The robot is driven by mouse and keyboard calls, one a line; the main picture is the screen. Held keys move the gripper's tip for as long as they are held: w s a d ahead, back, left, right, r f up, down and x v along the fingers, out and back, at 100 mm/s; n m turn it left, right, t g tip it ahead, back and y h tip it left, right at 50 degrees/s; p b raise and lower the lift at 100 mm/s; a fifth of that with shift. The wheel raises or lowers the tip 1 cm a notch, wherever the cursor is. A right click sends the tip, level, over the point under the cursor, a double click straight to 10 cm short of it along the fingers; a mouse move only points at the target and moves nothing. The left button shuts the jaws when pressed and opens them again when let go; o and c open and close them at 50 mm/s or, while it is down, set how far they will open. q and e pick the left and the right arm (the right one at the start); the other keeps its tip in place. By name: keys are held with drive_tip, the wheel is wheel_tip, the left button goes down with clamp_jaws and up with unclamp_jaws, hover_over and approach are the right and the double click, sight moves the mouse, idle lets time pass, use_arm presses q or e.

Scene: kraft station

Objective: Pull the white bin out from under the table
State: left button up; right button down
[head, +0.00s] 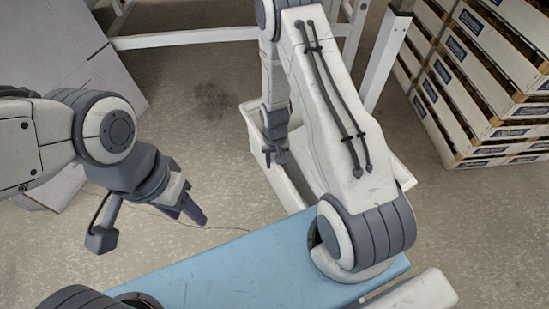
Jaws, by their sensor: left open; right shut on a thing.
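The white bin (286,189) stands on the floor in the middle of the head view, partly hidden behind my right arm. Its left rim and part of its right side show. My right gripper (274,160) points down at the bin's left side and is shut on its rim; the exact contact is small and hard to see. My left gripper (192,208) is open and empty, over the floor to the left of the bin and apart from it. The table's white frame (190,38) shows behind the bin, with a leg (386,60) at the right.
Stacked white wooden crates (480,90) stand at the right. Large pale grey panels (70,60) lean at the far left. My blue base fills the front.

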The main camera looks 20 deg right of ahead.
drive_tip(key=shift+s+d, duration=0.15)
drive_tip(key=shift+s, duration=0.15)
drive_tip(key=shift+c, duration=2.3)
unclamp_jaws()
drive_tip(key=shift+w, duration=0.1)
drive_tip(key=shift+w+r, duration=0.1)
drive_tip(key=shift+r, duration=0.3)
wheel_tip(320, 180, up, 10)
drive_tip(key=p, duration=0.5)
drive_tip(key=shift+f, duration=0.2)
drive_tip(key=shift+r, duration=0.1)
